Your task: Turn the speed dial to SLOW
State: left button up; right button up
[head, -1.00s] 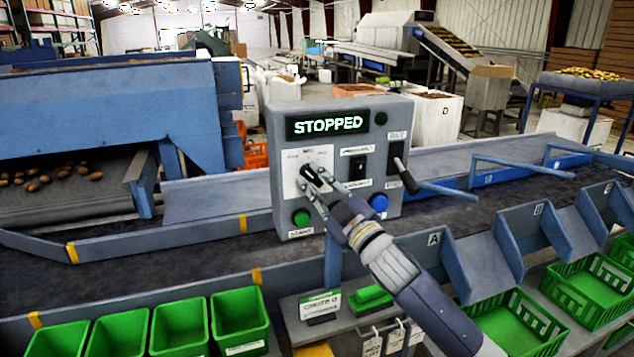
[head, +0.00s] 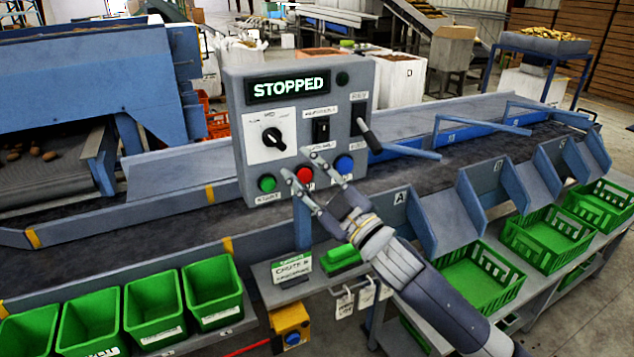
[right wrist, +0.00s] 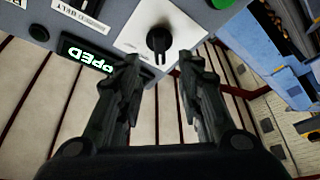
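The speed dial (head: 272,139) is a black knob on a white plate (head: 258,148) on the grey control box (head: 229,115). The display (head: 288,86) above it reads STOPPED. In the right wrist view the dial (right wrist: 159,40) stands beyond and between my fingertips, apart from them. My right gripper (head: 303,164) is open and empty, below and to the right of the dial in the head view, in front of the lower buttons. It shows in the right wrist view too (right wrist: 160,62). The dial's small lettering is too blurred to read. My left gripper is not in view.
A green button (head: 267,183), a red button (head: 305,174) and a blue button (head: 344,164) line the box's lower edge. A black switch (head: 321,129) and a lever (head: 367,130) sit to the dial's right. Green bins (head: 212,292) stand in front of the belt.

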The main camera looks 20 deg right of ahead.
jog(key=shift+v, duration=1.8)
jog(key=d+f+m+g+h, duration=0.2)
jog(key=d+f, duration=0.1)
jog(key=f, duration=1)
jog(key=d+f+m+g+h, duration=0.2)
jog(key=d+f+g, duration=0.1)
jog(key=f, duration=1)
jog(key=d+f+m+g+h, duration=0.2)
jog(key=f, duration=1.1)
jog(key=s+f+m+g, duration=0.1)
jog(key=s+f+g, duration=0.1)
jog(key=s+f, duration=0.65)
jog(key=s+f+m+g, duration=0.1)
jog(key=s+f+g, duration=0.3)
jog(key=f, duration=0.8)
jog(key=s+a+f+g, duration=0.2)
jog(key=s+f, duration=0.4)
jog(key=s, duration=0.6)
jog(key=s+a+f+m+g, duration=0.1)
jog(key=s+f, duration=0.5)
jog(key=s, duration=0.6)
jog(key=s+a+f+g, duration=0.3)
jog(key=s+a+f, duration=0.2)
jog(key=s, duration=0.7)
jog(key=shift+f+m, duration=0.3)
jog(key=shift+f, duration=0.5)
